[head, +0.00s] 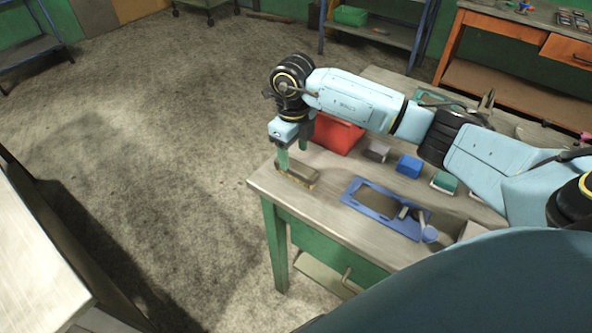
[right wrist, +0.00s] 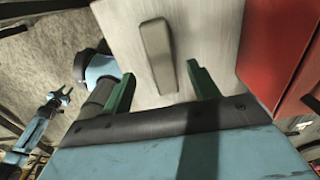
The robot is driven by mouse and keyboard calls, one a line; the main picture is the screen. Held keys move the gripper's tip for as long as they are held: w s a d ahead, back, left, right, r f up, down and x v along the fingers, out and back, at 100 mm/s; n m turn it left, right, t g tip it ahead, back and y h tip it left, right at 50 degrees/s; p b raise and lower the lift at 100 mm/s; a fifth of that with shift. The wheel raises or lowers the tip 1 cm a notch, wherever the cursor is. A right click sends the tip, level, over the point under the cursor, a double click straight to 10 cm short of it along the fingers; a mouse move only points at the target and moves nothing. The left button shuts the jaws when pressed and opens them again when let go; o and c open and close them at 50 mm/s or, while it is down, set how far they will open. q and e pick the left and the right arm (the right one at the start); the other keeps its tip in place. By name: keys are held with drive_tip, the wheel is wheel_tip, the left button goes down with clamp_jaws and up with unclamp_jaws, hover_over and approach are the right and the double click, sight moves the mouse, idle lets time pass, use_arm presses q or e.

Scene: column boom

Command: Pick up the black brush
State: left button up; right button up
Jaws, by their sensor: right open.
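The black brush (head: 297,175), a dark block with a tan lower edge, lies on the workbench (head: 330,196) near its left corner. My right gripper (head: 290,160) is open just above the brush, with its green fingers pointing down. In the right wrist view the brush (right wrist: 156,55) appears as a long grey-brown block beyond the fingertips of my right gripper (right wrist: 162,82), roughly between them in the picture. Nothing is between the fingers. My left gripper (right wrist: 60,97) is small at the left of the right wrist view; its jaw state is unclear.
A red box (head: 336,133) stands close behind the brush and shows at the right of the wrist view. A grey block (head: 376,151), a blue block (head: 409,166) and a green block (head: 444,182) sit to the right. A blue tray (head: 352,192) lies in front of them.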

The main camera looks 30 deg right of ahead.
sight(296, 166)
wheel_tip(296, 166, down, 2)
drive_tip(key=shift+s+d, duration=0.1)
drive_tip(key=shift+s, duration=0.05)
wheel_tip(296, 166, down, 3)
drive_tip(key=shift+s+d+f, duration=0.1)
drive_tip(key=shift+s+f, duration=0.05)
drive_tip(key=shift+f, duration=0.15)
drive_tip(key=shift+c, duration=0.3)
use_arm(q)
drive_tip(key=shift+w+d+r, duration=0.1)
drive_tip(key=shift+w, duration=1)
use_arm(e)
drive_tip(key=c, duration=1)
drive_tip(key=shift+c, duration=0.2)
use_arm(q)
drive_tip(key=shift+w+r, duration=0.15)
use_arm(e)
wheel_tip(296, 166, up, 10)
drive_tip(key=shift+r, duration=0.1)
